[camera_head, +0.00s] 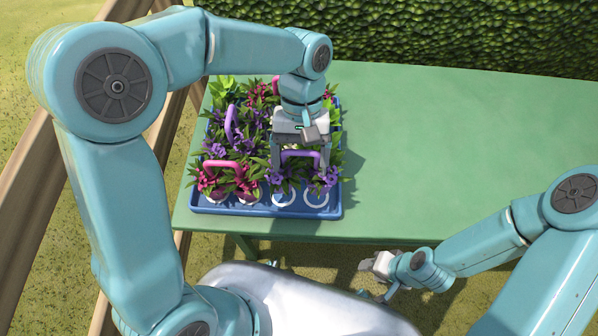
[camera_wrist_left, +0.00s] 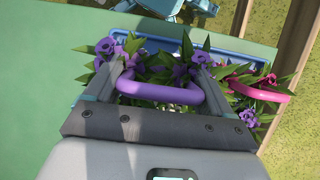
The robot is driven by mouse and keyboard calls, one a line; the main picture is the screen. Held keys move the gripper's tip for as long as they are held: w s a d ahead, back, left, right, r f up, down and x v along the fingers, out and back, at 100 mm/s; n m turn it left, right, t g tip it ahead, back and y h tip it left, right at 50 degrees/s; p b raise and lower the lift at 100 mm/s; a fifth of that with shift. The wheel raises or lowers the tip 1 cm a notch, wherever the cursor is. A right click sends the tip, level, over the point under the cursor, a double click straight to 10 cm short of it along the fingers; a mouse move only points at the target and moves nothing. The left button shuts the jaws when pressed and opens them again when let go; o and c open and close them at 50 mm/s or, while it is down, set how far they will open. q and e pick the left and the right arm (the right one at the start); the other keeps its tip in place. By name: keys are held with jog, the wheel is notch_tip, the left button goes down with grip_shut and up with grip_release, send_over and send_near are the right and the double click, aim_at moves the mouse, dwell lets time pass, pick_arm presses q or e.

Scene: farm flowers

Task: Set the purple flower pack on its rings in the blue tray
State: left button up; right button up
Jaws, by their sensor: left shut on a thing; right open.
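The purple flower pack (camera_head: 325,177) has purple blooms, green leaves and a purple handle (camera_head: 301,154). My left gripper (camera_head: 300,160) is shut on that handle, above the front right of the blue tray (camera_head: 245,209). In the left wrist view the purple handle (camera_wrist_left: 160,94) runs between the fingers, with blooms beyond it. White rings (camera_head: 316,199) show on the tray floor just in front of and below the pack. Whether the pack touches the rings I cannot tell. My right gripper (camera_head: 380,267) is open and empty, off the table's front edge.
A pink-handled flower pack (camera_head: 222,166) stands directly left in the tray. Another purple-handled pack (camera_head: 231,122) and more plants fill the rows behind. The green table (camera_head: 450,150) is clear to the right. A wooden fence (camera_head: 160,150) runs along the left, a hedge (camera_head: 460,35) behind.

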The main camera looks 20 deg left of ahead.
aim_at(299, 173)
pick_arm(q)
notch_tip(299, 173, down, 5)
jog(key=shift+f, duration=0.1)
dwell(0.3)
jog(key=shift+f, duration=0.1)
jog(key=o, duration=1.5)
